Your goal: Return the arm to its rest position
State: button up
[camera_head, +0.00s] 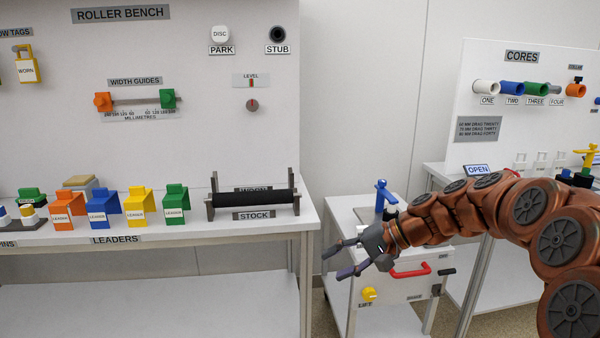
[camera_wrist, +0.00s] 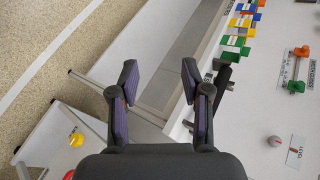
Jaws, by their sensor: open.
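My arm is copper-coloured and reaches in from the right of the head view. Below the fingers in that view lie the bench edge and the floor. The gripper hides part of the cart in the head view.
The roller bench (camera_head: 150,262) at left bears the black stock roller (camera_head: 252,198) and coloured leaders. The cart (camera_head: 350,215) has a red handle (camera_head: 411,271) and yellow knob (camera_head: 369,294). The cores board (camera_head: 545,130) is behind my arm.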

jog(key=s+a+r+n+g+h+p, duration=0.2)
jog(key=s+r+p, duration=0.2)
jog(key=s, duration=0.6)
jog(key=s+d+r+h+p, duration=0.1)
jog(key=s+d+h+p, duration=0.2)
jog(key=s, duration=0.6)
jog(key=s+d+r+n+g+h+p, duration=0.1)
jog(key=s+d+p, duration=0.3)
jog(key=s, duration=0.5)
jog(key=s+d+r+h+p, duration=0.3)
jog(key=s+p, duration=0.3)
jog(key=s, duration=0.3)
jog(key=shift+s+d+r+n+g+h+p, duration=0.2)
jog(key=shift+d+n+g+h+p, duration=0.15)
jog(key=shift+d+h, duration=0.45)
jog(key=shift+c, duration=0.6)
